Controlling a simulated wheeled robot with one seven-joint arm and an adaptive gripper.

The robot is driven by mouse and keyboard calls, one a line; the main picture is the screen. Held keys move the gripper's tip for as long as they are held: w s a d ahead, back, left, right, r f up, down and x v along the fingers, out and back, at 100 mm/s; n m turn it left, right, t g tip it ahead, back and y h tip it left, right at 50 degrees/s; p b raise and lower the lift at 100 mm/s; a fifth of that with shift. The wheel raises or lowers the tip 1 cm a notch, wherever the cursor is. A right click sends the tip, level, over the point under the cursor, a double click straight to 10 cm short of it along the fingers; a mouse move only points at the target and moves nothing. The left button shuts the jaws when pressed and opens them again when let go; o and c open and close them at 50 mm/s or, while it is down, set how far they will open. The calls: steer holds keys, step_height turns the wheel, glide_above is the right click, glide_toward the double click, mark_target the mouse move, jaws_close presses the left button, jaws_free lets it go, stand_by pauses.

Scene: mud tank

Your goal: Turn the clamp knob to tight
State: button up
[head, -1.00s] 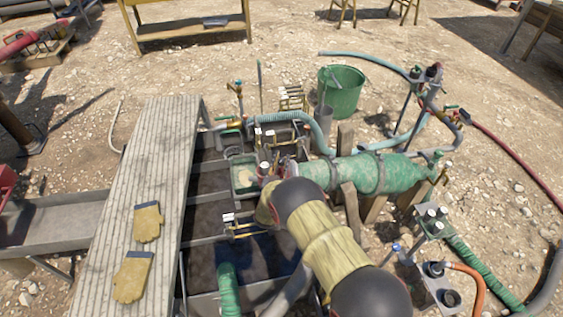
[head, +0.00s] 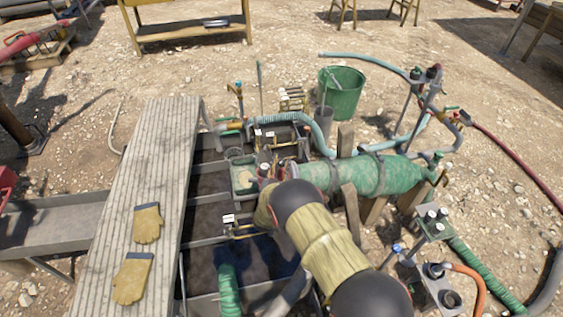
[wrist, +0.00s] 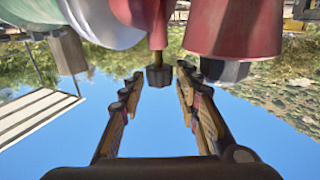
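In the head view my gripper (head: 276,172) is low over the tank, by the near end of the green cylinder (head: 345,174). The knob cannot be made out there, and my arm covers part of that area.
In the wrist view a red conical part (wrist: 228,30) is close on the right and a pale rounded body (wrist: 105,20) on the left. A plank walkway (head: 165,180) with two yellow gloves (head: 147,223) lies left of the tank. A green bucket (head: 342,95) stands behind.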

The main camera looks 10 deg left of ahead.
steer(key=s, duration=1.1)
